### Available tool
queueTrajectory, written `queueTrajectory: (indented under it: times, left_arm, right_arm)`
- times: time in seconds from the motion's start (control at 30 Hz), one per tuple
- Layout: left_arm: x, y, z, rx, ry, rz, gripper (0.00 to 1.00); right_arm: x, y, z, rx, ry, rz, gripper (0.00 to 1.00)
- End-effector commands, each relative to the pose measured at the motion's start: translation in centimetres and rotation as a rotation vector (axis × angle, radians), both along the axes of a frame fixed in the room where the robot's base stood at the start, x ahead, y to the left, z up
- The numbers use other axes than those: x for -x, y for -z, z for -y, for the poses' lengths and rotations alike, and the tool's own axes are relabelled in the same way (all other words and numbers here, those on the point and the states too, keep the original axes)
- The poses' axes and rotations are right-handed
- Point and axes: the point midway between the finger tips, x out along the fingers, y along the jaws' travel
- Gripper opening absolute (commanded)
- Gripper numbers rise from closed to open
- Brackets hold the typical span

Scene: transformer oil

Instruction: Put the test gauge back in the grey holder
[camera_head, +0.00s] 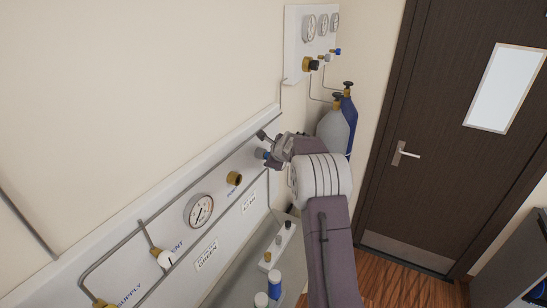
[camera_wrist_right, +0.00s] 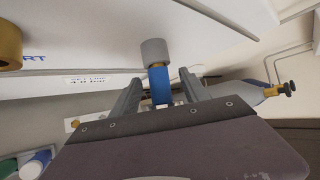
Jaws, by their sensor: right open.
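My right gripper (camera_head: 270,150) is at the far end of the wall panel, beyond the brass port (camera_head: 234,178). In the right wrist view its open fingers (camera_wrist_right: 160,88) stand either side of a blue fitting (camera_wrist_right: 159,86) with a grey cylindrical end (camera_wrist_right: 154,51); I cannot tell whether they touch it. I cannot tell whether this fitting belongs to the test gauge. A round dial gauge (camera_head: 199,211) is on the panel. A pale grey block (camera_head: 283,240) with small round parts lies on the ledge below; I cannot tell whether it is the grey holder. My left gripper is out of view.
Blue-and-white bottles (camera_head: 274,284) stand at the front of the ledge. Pipes and a white-handled valve (camera_head: 166,258) run along the panel. Grey and blue cylinders (camera_head: 333,132) stand beyond my arm, below a board with several gauges (camera_head: 311,40). A dark door (camera_head: 440,130) is at right.

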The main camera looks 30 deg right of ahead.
Motion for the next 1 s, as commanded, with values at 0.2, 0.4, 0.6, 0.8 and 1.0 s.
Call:
queueTrajectory:
  times: [0.2,0.4,0.6,0.8,1.0]
  left_arm:
    - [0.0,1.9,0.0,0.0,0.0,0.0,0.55]
    - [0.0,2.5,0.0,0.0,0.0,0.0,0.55]
    - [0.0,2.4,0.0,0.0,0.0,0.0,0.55]
    - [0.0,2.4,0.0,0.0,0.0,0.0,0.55]
    - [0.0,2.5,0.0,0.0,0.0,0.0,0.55]
  right_arm:
    - [3.1,-2.4,-0.8,0.003,0.0,0.003,0.53]
    - [4.8,-3.9,-1.3,0.002,0.0,0.003,0.53]
    - [5.2,-4.3,-1.4,0.002,-0.001,0.0,0.53]
    - [5.1,-4.3,-1.4,0.003,0.0,0.001,0.53]
    - [5.1,-4.2,-1.4,0.003,0.0,0.001,0.31]
